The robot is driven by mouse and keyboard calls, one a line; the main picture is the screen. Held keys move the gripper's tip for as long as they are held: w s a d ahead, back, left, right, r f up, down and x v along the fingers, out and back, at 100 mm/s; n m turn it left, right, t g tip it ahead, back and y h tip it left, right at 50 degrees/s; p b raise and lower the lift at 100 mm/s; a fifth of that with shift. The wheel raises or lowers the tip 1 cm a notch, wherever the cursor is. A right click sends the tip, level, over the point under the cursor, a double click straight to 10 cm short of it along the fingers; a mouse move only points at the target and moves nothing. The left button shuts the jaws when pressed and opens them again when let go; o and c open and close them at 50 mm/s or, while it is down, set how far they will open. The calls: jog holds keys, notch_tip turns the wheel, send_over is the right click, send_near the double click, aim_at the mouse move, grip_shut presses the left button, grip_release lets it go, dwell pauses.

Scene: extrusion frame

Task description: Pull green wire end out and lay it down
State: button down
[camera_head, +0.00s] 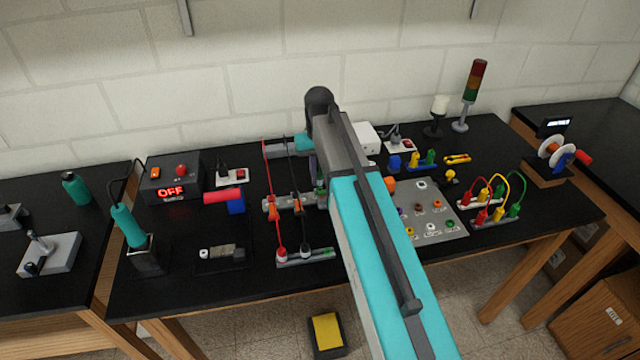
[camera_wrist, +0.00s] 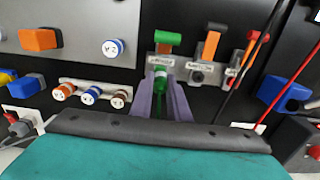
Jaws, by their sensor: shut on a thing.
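My gripper (camera_wrist: 161,90) has two purple-grey fingers, shut on the green wire end (camera_wrist: 160,77). The green wire end stands at the front of a grey labelled terminal block (camera_wrist: 164,62) with a green lever (camera_wrist: 167,38) on top. I cannot tell whether its tip is still inside the block. In the head view, the terminal row (camera_head: 290,203) lies mid-table, left of my arm. My arm hides most of my gripper there, and little of the green wire shows.
Beside it, terminals with an orange lever (camera_wrist: 211,45) and a red lever (camera_wrist: 252,46) carry black and red wires. A front strip (camera_head: 308,257) holds the wires' near ends. A plug panel (camera_head: 447,225) stands right of my arm. Bare black tabletop (camera_head: 180,222) shows at left.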

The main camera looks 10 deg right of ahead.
aim_at(319, 174)
jog(key=shift+r+p, duration=1.1)
jog(key=shift+r, duration=0.8)
